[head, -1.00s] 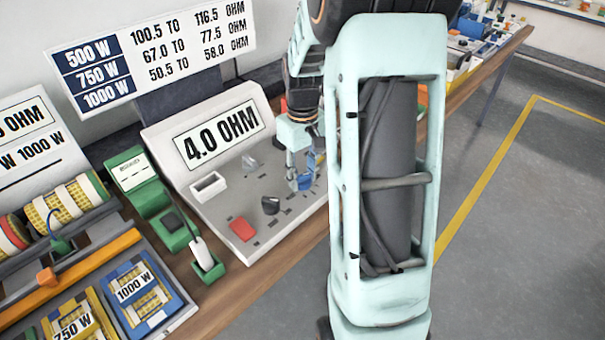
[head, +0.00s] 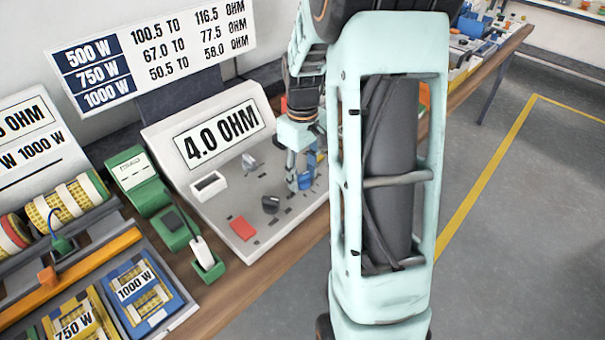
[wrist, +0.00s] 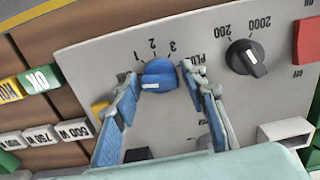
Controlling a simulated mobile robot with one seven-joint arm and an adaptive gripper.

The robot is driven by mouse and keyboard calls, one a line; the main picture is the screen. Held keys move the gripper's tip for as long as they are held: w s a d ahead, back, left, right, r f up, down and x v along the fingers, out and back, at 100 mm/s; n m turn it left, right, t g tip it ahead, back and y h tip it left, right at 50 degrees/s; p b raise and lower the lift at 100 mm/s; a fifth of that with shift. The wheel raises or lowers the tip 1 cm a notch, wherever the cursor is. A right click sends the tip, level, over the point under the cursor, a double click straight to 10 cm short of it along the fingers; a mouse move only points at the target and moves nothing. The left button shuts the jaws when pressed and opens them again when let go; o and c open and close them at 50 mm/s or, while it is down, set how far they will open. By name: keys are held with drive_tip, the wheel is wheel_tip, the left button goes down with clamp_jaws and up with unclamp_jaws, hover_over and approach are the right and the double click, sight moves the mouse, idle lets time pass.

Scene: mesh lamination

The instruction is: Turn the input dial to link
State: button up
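A blue dial (wrist: 160,78) with a white mark is on the grey sloping panel (wrist: 100,60) in the wrist view. Its white mark points to the lower left. The figures 1, 2 and 3 stand around its far side, and lettering to its right is partly covered by a finger. My gripper (wrist: 160,74) has one finger on each side of the dial, with the fingertips close to it. I cannot tell whether they touch it. In the head view my gripper (head: 301,180) is down at the panel, partly covering the blue dial (head: 308,177).
A black knob (wrist: 246,58) marked 200 and 2000, a red block (wrist: 307,41) and a white open box (wrist: 285,132) are on the same panel. The display (head: 218,134) reads 4.0 OHM. A green device with a white probe (head: 202,253) stands left of the panel.

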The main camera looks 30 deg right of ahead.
sight(302, 174)
drive_tip(key=shift+o, duration=0.4)
wheel_tip(302, 174, up, 12)
idle(0.4)
idle(0.3)
